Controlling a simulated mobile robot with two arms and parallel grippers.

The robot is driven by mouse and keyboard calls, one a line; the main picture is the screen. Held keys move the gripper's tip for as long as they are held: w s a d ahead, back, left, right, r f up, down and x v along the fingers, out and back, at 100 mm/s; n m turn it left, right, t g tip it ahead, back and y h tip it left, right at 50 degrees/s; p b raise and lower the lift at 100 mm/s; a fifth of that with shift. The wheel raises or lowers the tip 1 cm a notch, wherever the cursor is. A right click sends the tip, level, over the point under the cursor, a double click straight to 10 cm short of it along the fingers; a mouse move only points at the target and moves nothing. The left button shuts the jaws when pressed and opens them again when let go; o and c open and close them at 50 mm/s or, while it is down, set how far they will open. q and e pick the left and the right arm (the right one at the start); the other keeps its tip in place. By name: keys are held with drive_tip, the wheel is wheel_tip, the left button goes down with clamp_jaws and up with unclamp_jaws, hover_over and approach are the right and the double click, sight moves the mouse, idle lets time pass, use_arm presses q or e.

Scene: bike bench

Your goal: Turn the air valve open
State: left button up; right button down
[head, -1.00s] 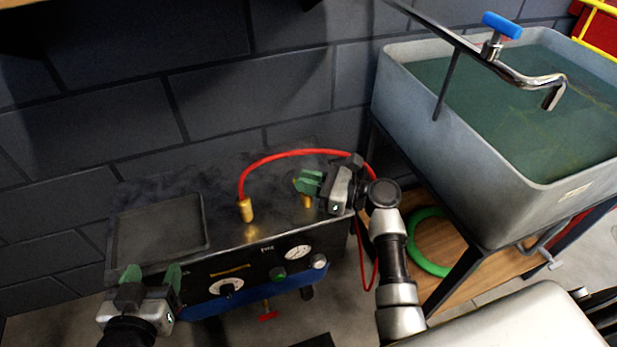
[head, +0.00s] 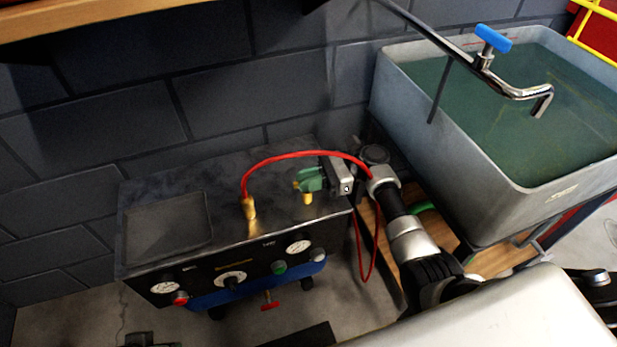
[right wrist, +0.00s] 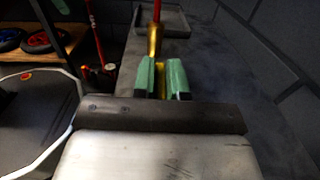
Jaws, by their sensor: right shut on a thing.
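My right gripper (head: 308,179) reaches in from the right over the top of a dark metal box. Its green fingers are shut on a brass-coloured piece (head: 307,198) standing near the box's right end. In the right wrist view the piece (right wrist: 160,82) shows between the two fingers. A second brass fitting (head: 249,208), with a red hose on it, stands to the left, apart from the gripper. A red T-shaped handle (head: 269,305) hangs below the box's front. I cannot tell for sure which part is the air valve. My left gripper's fingers are out of view.
The box's front has gauges (head: 298,247), a dial (head: 231,280), a red knob (head: 180,298) and a green button (head: 278,267). The red hose (head: 290,155) arches behind the right gripper. A grey water tub (head: 480,190) with a blue-handled tap (head: 493,39) stands right.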

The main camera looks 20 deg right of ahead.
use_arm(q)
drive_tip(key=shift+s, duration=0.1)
use_arm(e)
drive_tip(key=shift+s+a+f+n+g, duration=0.15)
drive_tip(key=shift+n+g, duration=0.15)
drive_tip(key=shift+g, duration=0.2)
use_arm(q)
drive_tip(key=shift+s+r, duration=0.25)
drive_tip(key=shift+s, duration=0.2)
